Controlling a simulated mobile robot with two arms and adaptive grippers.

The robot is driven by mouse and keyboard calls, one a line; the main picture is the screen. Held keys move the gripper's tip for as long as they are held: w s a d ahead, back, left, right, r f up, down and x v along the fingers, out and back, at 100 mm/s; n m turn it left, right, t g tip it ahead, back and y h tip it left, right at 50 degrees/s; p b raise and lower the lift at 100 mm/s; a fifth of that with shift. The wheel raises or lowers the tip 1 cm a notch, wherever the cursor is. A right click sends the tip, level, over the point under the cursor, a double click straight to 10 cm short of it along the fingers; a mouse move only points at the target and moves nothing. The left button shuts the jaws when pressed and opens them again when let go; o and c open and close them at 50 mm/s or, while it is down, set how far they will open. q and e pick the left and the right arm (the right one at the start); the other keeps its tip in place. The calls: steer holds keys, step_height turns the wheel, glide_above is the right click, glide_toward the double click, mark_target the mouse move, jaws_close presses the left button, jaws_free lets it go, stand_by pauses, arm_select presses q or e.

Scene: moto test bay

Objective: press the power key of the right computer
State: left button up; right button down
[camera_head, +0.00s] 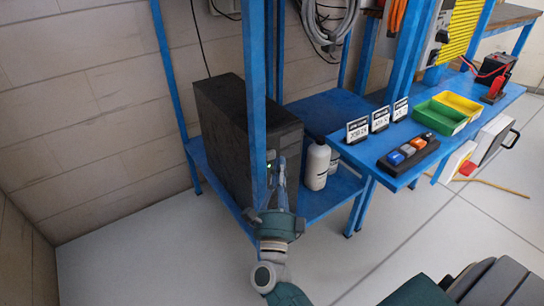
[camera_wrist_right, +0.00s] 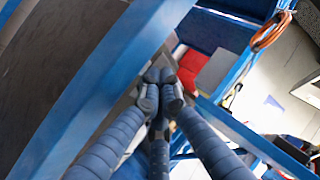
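A black computer tower (camera_head: 225,125) stands on the lower blue shelf, partly hidden by a blue upright post. It is the only computer I can make out clearly. A small green light (camera_head: 268,166) shows on its front. My right gripper (camera_head: 281,168) reaches up from below, with its fingertips close in front of the tower's front face, right of the post. I cannot tell whether they touch it. In the right wrist view the fingers of my right gripper (camera_wrist_right: 160,82) are together at the tips and hold nothing. The power key cannot be made out. My left gripper is not in view.
The blue post (camera_head: 257,100) stands close left of my right gripper. White bottles (camera_head: 316,165) stand just right of it on the lower shelf (camera_head: 325,203). The blue bench top (camera_head: 400,172) at right carries a button box (camera_head: 408,153), signs and bins.

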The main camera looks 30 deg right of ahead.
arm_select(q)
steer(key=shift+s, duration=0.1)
arm_select(e)
steer(key=shift+w, duration=0.2)
stand_by(0.5)
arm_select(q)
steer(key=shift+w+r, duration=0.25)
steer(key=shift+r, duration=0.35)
arm_select(e)
steer(key=shift+w, duration=0.2)
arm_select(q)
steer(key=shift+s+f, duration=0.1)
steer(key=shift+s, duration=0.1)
arm_select(e)
steer(key=shift+w, duration=0.15)
